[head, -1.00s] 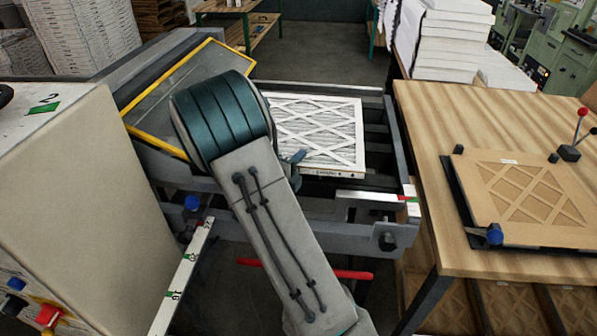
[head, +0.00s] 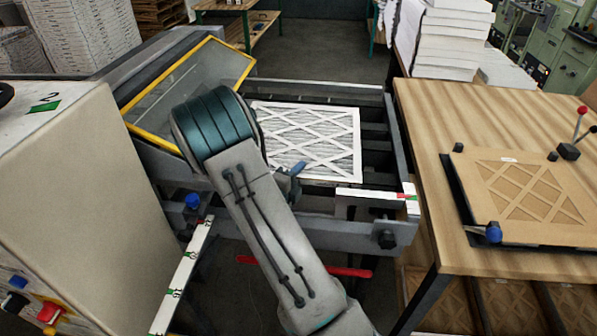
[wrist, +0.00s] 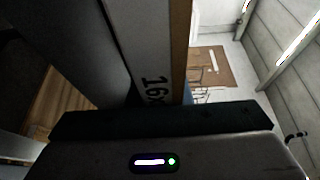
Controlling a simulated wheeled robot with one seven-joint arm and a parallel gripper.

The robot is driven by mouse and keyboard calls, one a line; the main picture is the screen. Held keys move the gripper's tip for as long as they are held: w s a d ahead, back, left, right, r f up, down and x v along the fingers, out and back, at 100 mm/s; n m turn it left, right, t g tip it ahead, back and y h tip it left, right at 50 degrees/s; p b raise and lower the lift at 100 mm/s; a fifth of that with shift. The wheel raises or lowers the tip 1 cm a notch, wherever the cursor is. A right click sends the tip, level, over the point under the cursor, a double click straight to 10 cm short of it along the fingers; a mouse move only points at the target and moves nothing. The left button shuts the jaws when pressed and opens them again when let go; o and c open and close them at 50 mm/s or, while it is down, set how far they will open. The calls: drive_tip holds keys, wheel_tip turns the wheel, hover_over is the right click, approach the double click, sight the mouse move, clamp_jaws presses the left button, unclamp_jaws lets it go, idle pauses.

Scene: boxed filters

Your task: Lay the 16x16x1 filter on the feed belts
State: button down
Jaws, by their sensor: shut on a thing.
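The white filter (head: 318,142), with a diamond lattice over pleats, is in the middle of the head view, over the dark feed belts (head: 375,140) inside the grey machine frame. My arm covers its left part. In the wrist view its pale edge (wrist: 138,45) runs upward with "16x" printed on it. My gripper (wrist: 160,118) is shut on this edge; the head view hides the jaws behind my arm. I cannot tell whether the filter's underside touches the belts.
A yellow-framed clear guard (head: 180,85) stands raised left of the filter. A grey cabinet (head: 75,190) is at left. A wooden table (head: 430,150) at right holds a brown lattice panel (head: 525,200). White rulers lie along the frame's front.

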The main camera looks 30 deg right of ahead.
drive_tip(key=shift+f, duration=0.25)
drive_tip(key=c, duration=1.6)
unclamp_jaws()
drive_tip(key=shift+f, duration=0.1)
